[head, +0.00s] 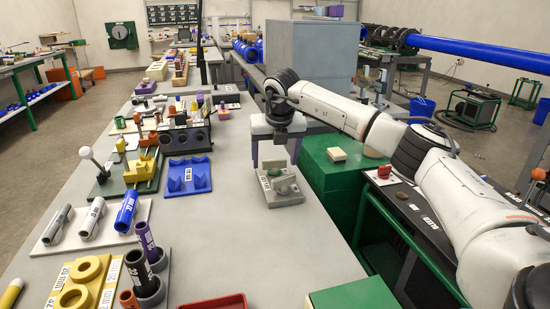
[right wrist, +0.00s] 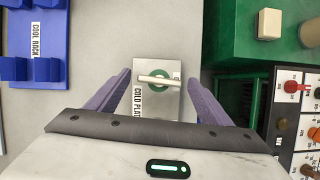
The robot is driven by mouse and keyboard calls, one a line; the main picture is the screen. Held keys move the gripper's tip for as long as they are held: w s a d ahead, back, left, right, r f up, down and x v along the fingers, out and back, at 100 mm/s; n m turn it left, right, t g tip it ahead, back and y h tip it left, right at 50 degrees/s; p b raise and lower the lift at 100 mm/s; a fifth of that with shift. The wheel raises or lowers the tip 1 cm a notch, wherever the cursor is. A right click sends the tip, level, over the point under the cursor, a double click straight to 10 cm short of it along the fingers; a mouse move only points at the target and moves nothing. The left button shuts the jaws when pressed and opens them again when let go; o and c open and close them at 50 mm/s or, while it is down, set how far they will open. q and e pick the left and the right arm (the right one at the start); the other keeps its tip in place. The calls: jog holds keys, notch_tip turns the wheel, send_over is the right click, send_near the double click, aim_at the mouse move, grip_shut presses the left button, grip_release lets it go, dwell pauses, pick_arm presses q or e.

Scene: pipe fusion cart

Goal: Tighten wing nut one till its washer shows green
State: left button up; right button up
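My right gripper (head: 276,157) is open, with its purple fingers spread above a grey plate (head: 290,198) on the bench. In the right wrist view the gripper (right wrist: 158,82) has nothing between its fingertips. The plate there is labelled "COLD PLA…" (right wrist: 172,112), the rest hidden. On it a pale bar (right wrist: 155,81) crosses a green ring (right wrist: 163,97); it lies between and below the fingers. I cannot tell for sure whether these are wing nut one and its washer. No number shows on them. My left gripper is in neither view.
A blue cool rack (head: 188,176) stands left of the plate. Further left are a yellow clamp on a green base (head: 141,168), pipes and a black holder (head: 187,137). A green cabinet (head: 335,175) stands close on the right.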

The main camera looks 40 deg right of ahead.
jog(key=v, duration=1)
jog(key=shift+s+a, duration=0.1)
jog(key=shift+s, duration=0.05)
dwell(0.3)
